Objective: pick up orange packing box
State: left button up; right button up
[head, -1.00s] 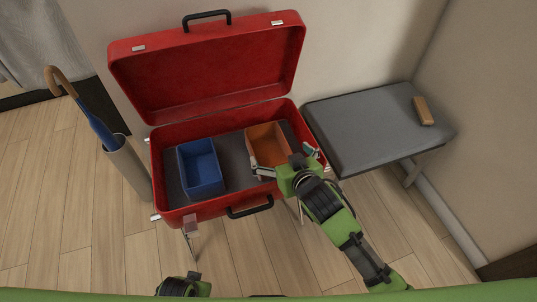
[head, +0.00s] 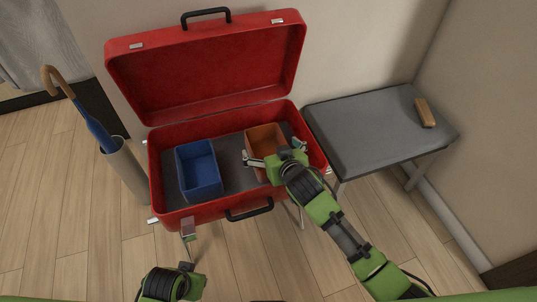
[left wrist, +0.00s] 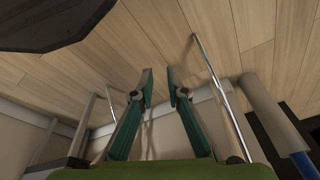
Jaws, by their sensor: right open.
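The orange packing box (head: 264,136) is an open-topped box inside the red suitcase (head: 240,208), on the right side of its grey floor. My right gripper (head: 272,153) is open at the near part of the box, with one finger by its left side and one by its right. The gripper and wrist hide the box's near right part, and I cannot tell whether the fingers touch it. My left gripper (left wrist: 160,85) is open and empty in the left wrist view, with its fingertips a small gap apart over the floor.
A blue box (head: 199,172) stands left of the orange one in the suitcase. The raised lid (head: 205,68) is behind. A grey bench (head: 365,135) with a brown block (head: 425,112) stands at right. An umbrella stand (head: 124,170) holds a blue umbrella (head: 98,130) at left.

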jog(key=c, duration=1.6)
jog(key=shift+r, duration=0.1)
